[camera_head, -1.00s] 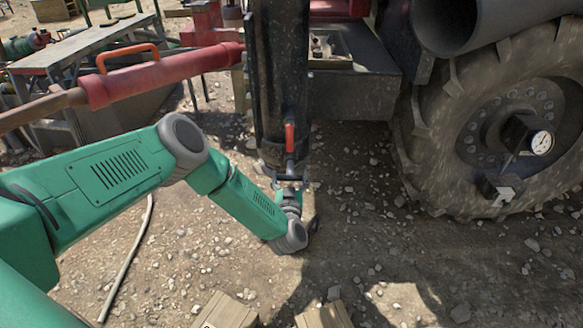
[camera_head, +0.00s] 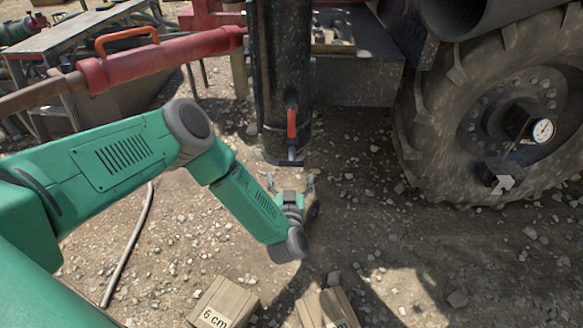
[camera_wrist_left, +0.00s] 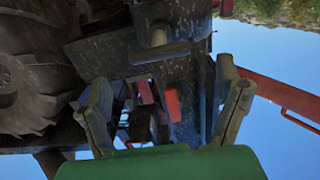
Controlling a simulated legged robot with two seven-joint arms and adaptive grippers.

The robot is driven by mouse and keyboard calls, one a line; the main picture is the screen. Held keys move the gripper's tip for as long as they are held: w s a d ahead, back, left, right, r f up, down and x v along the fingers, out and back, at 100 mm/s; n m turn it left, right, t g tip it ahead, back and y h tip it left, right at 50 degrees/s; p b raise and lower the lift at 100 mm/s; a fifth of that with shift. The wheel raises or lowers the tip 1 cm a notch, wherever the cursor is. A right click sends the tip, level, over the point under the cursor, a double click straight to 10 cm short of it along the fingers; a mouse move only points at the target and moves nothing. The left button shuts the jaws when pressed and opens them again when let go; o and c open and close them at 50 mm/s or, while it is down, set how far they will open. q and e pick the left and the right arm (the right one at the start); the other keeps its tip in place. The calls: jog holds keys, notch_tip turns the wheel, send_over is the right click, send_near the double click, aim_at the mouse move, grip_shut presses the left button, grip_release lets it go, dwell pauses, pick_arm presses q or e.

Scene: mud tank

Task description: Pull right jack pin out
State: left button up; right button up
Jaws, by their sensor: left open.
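The black jack leg (camera_head: 281,75) stands upright in the middle of the head view. A red handle (camera_head: 291,122) is on its lower front, with a dark bar (camera_head: 284,162) at the bottom. My left gripper (camera_head: 291,183) is open and empty, fingers pointing up, just below that bar and apart from it in the picture. In the left wrist view my left gripper (camera_wrist_left: 163,100) has its fingers spread wide. A grey T-shaped handle (camera_wrist_left: 160,48), apparently the pin, lies beyond them, and a red part (camera_wrist_left: 172,103) shows between them. My right gripper is out of view.
A large muddy wheel (camera_head: 500,135) stands to the right, with a round gauge (camera_head: 543,130). A red cylinder (camera_head: 160,62) crosses the upper left, near a table (camera_head: 75,35). Wooden blocks (camera_head: 226,303) lie at the bottom.

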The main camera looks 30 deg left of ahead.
pick_arm(q)
jog(key=v, duration=0.6)
jog(key=shift+s+d, duration=0.2)
jog(key=shift+d, duration=0.1)
